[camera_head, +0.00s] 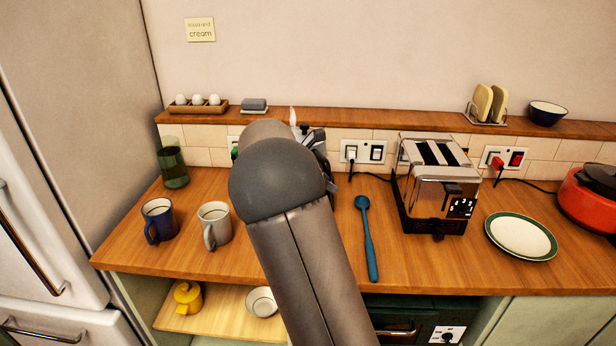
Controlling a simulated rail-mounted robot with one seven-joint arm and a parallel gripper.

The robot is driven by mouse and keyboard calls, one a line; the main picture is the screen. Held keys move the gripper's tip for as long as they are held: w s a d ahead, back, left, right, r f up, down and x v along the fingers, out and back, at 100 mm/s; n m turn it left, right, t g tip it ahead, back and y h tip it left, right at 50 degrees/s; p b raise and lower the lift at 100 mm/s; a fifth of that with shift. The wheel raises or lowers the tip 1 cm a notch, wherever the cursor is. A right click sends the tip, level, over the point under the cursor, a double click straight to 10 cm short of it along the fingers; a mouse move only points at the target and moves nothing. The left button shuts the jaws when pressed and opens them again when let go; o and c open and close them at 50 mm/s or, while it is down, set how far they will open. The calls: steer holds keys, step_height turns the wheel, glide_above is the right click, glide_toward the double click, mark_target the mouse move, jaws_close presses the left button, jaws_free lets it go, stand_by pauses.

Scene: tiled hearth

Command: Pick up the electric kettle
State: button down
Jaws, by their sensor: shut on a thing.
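My arm reaches up through the middle of the view and covers much of the scene behind it. Only a dark part of my gripper (314,138) shows past the wrist, near the back ledge, and its fingertips are hidden. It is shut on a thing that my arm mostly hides. A small pale pointed tip sticks up just left of the gripper; it may be part of the electric kettle. No other electric kettle is in plain view.
On the wooden counter (420,262) stand a blue mug (158,222), a grey mug (214,226), a green glass (173,168), a blue spoon (367,240), a toaster (437,185), a plate (520,236) and a red pot (590,200). A ledge (370,121) runs behind.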

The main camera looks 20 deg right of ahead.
steer(key=shift+r, duration=0.25)
steer(key=shift+r, duration=0.35)
step_height(320, 180, up, 3)
steer(key=shift+s+f, duration=0.1)
steer(key=shift+f, duration=0.1)
steer(key=s+a+r+b, duration=0.1)
steer(key=s+a+r, duration=0.4)
steer(key=s+r, duration=0.4)
steer(key=s, duration=0.3)
steer(key=shift+s+r+b, duration=0.2)
steer(key=shift+s+b, duration=0.15)
steer(key=shift+s, duration=0.05)
steer(key=shift+a, duration=0.1)
